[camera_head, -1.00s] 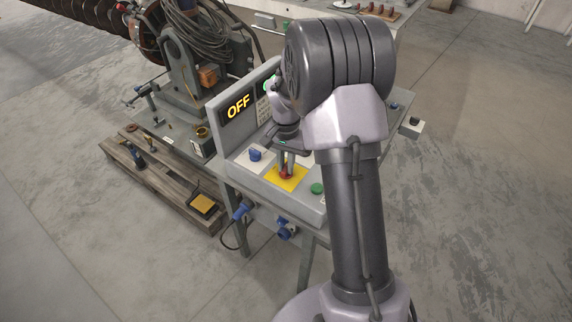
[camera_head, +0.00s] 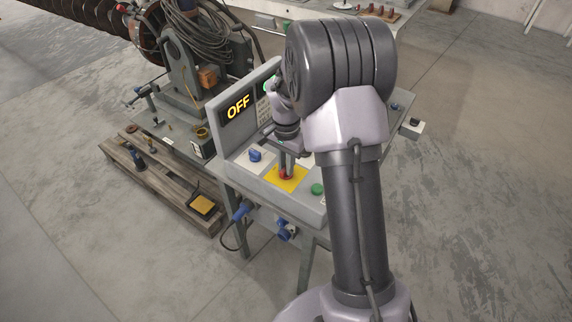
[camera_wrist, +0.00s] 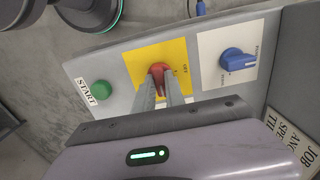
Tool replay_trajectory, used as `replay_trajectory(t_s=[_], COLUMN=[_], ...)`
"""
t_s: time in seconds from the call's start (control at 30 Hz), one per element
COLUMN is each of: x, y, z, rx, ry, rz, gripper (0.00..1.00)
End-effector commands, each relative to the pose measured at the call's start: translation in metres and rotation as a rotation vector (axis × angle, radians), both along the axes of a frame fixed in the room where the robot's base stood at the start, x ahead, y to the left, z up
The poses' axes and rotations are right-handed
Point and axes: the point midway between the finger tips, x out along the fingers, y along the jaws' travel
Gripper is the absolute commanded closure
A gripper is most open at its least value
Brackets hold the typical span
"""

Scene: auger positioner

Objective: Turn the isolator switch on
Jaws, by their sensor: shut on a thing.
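The isolator switch is a red knob (camera_wrist: 158,72) on a yellow plate (camera_wrist: 137,60) on the grey control panel. My gripper (camera_wrist: 160,88) reaches down from above and is shut on the red knob, with its fingers on either side. The head view shows the same red knob (camera_head: 284,173) on its yellow plate (camera_head: 293,184), partly covered by my gripper (camera_head: 287,165). The display (camera_head: 238,107) on the panel's upright back reads OFF in yellow letters.
A blue knob (camera_wrist: 236,60) on a white plate sits beside the yellow plate. A green START button (camera_wrist: 102,90) is on its other side. A pallet (camera_head: 150,175) with tools lies on the floor left of the panel. Open floor is to the right.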

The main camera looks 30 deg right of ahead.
Motion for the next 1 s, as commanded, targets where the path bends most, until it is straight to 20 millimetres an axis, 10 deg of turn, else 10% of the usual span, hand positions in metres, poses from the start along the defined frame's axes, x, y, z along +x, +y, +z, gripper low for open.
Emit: replay_trajectory(t_s=[0.13,0.53,1.0], x=[0.000,0.001,0.001], y=[0.000,0.000,0.000], z=[0.001,0.012,0.154], rx=[0.000,-0.001,0.000], ry=[-0.001,-0.003,-0.004], rz=[-0.001,0.000,-0.001], gripper=[0.66,0.64,0.64])
